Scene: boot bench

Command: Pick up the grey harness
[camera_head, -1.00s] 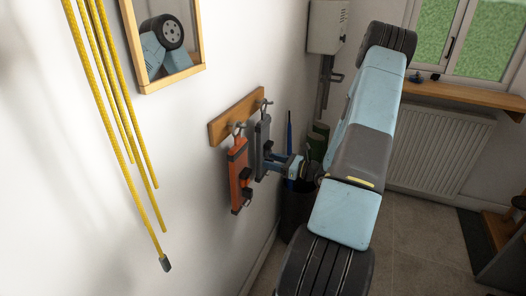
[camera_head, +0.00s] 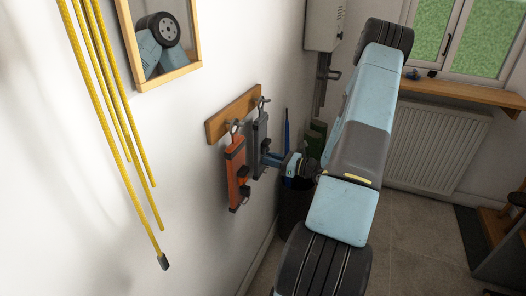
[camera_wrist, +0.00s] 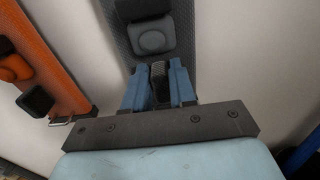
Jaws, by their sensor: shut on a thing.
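The grey harness (camera_head: 260,135) hangs from a hook on the wooden rail on the wall, to the right of the orange harness. In the wrist view the grey harness (camera_wrist: 160,45) fills the upper middle, with a dark buckle on its front. My gripper (camera_head: 268,159) is at the lower part of the grey harness. In the wrist view its two blue jaws (camera_wrist: 159,85) are closed on a dark part of the grey harness. The harness still appears to hang from its hook.
The orange harness (camera_head: 236,172) hangs close on the left, and also shows in the wrist view (camera_wrist: 38,62). The wooden rail (camera_head: 232,114) holds the hooks. Yellow ropes (camera_head: 115,120) hang farther left. A dark bin (camera_head: 294,205) stands below my arm.

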